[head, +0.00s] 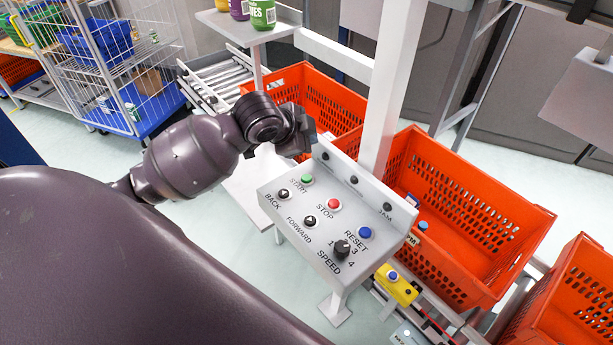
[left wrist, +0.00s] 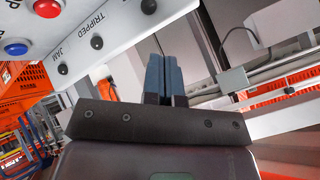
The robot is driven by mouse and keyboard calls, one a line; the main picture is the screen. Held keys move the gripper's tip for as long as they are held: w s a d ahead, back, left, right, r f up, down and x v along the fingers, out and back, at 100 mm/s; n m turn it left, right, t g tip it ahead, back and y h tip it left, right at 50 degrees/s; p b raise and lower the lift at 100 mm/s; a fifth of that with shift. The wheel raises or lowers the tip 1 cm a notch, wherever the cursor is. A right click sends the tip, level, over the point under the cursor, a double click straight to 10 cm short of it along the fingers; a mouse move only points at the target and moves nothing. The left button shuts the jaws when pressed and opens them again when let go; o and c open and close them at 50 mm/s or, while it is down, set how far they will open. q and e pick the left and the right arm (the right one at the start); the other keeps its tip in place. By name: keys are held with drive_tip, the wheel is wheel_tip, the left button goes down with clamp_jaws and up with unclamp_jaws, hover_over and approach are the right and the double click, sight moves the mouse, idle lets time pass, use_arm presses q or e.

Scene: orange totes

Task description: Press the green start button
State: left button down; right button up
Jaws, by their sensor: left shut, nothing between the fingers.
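My left gripper (head: 304,132) is beyond the button, near the panel's far left corner. A gap shows between the gripper and the button. In the left wrist view its blue-grey fingers (left wrist: 165,78) are together with nothing between them. That view shows part of the panel (left wrist: 112,20) with the red button (left wrist: 46,8) and blue button (left wrist: 16,47); the green button is not visible there. My right gripper is not in view.
The red stop button (head: 334,204), blue reset button (head: 365,232) and black speed knob (head: 342,248) share the panel. A white post (head: 390,85) rises behind it. Orange totes (head: 480,205) stand behind and to the right.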

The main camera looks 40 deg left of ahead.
sight(307, 179)
use_arm(q)
drive_tip(key=shift+f, duration=0.1)
drive_tip(key=shift+f+b, duration=0.55)
drive_tip(key=shift+f, duration=3.8)
drive_tip(key=shift+f, duration=0.15)
drive_tip(key=shift+f, duration=0.25)
drive_tip(key=shift+f, duration=0.5)
drive_tip(key=shift+r+p, duration=0.15)
drive_tip(key=shift+p, duration=0.15)
drive_tip(key=shift+r, duration=0.75)
drive_tip(key=shift+r, duration=2.55)
